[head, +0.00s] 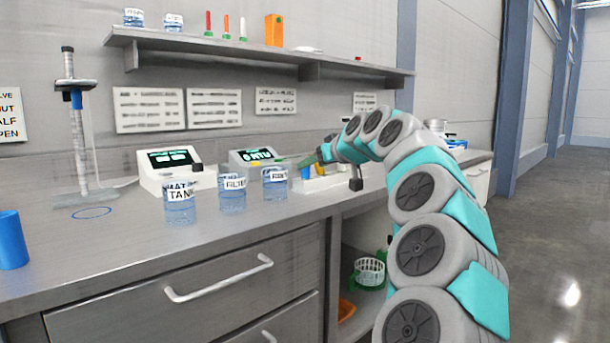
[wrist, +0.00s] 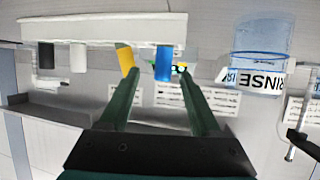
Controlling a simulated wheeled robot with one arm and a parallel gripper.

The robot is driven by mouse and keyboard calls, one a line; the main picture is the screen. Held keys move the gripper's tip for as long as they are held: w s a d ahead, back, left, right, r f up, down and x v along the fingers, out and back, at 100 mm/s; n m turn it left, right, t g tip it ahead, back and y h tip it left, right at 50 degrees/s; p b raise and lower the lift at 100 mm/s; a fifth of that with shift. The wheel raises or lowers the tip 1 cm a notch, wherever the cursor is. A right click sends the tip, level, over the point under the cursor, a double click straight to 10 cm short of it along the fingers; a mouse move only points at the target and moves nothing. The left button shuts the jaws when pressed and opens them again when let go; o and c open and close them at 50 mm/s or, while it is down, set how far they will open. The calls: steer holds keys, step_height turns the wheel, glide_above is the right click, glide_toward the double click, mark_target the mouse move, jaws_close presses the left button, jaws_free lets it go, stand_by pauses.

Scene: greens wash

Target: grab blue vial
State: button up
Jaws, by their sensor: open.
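The blue vial (wrist: 163,62) hangs from the white rack (wrist: 100,30) in the wrist view, which looks upside down. It appears between the two green fingertips of my gripper (wrist: 157,73), nearer the right one. The gripper is open and holds nothing. A yellow vial (wrist: 125,57) is close beside the blue one, at the left fingertip; I cannot tell whether they touch. In the head view, my gripper (head: 308,161) is at the rack (head: 318,184) on the counter, with the blue vial (head: 306,173) just below the fingers. My arm hides part of the rack.
Black (wrist: 46,55) and white (wrist: 77,57) vials are farther along the rack. A RINSE beaker (head: 275,184) stands close to its left, with two more labelled beakers beyond. Two display meters (head: 170,170) stand behind them. A shelf (head: 250,55) hangs above; the front left counter is mostly clear.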

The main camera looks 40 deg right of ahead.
mark_target(306, 175)
steer(key=x, duration=0.4)
steer(key=shift+w+a+r+p, duration=0.2)
steer(key=shift+r+p, duration=0.05)
steer(key=shift+p, duration=0.05)
jaws_close()
stand_by(0.3)
